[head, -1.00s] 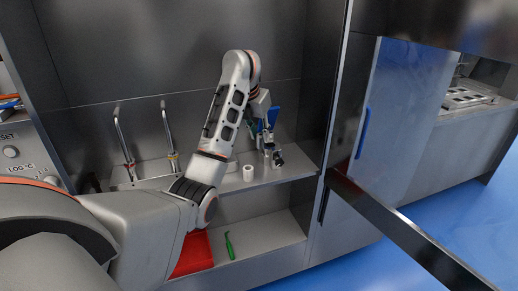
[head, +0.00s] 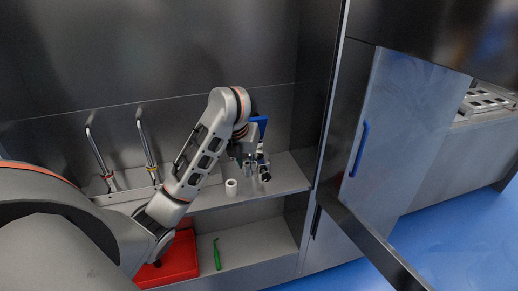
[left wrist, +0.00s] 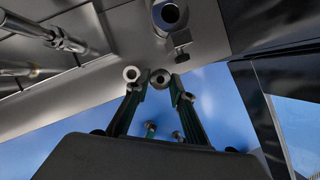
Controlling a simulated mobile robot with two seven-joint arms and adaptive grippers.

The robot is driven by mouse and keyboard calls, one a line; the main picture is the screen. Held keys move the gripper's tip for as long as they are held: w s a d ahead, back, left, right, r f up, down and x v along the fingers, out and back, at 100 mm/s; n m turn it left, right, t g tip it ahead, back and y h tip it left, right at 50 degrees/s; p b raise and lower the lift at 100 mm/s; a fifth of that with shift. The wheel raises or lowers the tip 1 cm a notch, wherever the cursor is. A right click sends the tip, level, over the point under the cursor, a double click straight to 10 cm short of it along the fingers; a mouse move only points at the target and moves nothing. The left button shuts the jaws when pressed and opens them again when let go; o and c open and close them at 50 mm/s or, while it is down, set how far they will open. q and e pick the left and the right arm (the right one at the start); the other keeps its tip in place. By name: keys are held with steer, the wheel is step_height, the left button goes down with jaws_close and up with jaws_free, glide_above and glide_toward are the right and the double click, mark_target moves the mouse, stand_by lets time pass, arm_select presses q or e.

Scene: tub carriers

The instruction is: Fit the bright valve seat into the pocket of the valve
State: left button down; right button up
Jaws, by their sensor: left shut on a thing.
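My left gripper (head: 248,160) hangs just above the upper shelf, pointing down. In the left wrist view its fingertips (left wrist: 157,86) are shut on a small round metal piece with a dark bore, apparently the valve seat (left wrist: 160,78). The valve (head: 264,173) stands on the shelf just right of the gripper. In the left wrist view the valve (left wrist: 170,14) shows at the top, with a round dark opening and a small side block. The held piece is apart from that opening. My right gripper is in neither view.
A white hollow cylinder (head: 231,187) stands left of the gripper, close to the shelf's front edge. Two curved metal spouts (head: 148,150) rise further left. A red box (head: 178,262) and a green tool (head: 217,254) lie on the lower shelf. A cabinet wall bounds the right.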

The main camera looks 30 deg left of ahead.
arm_select(q)
steer(key=shift+w+a+f, duration=0.55)
steer(key=shift+w+a, duration=0.15)
steer(key=shift+w, duration=1.45)
steer(key=shift+w+a+f, duration=0.6)
steer(key=shift+w+a, duration=0.05)
steer(key=shift+w, duration=1.45)
steer(key=shift+w+a+f, duration=0.55)
steer(key=shift+w+a, duration=0.15)
steer(key=shift+w, duration=1.45)
steer(key=c, duration=1.7)
jaws_free()
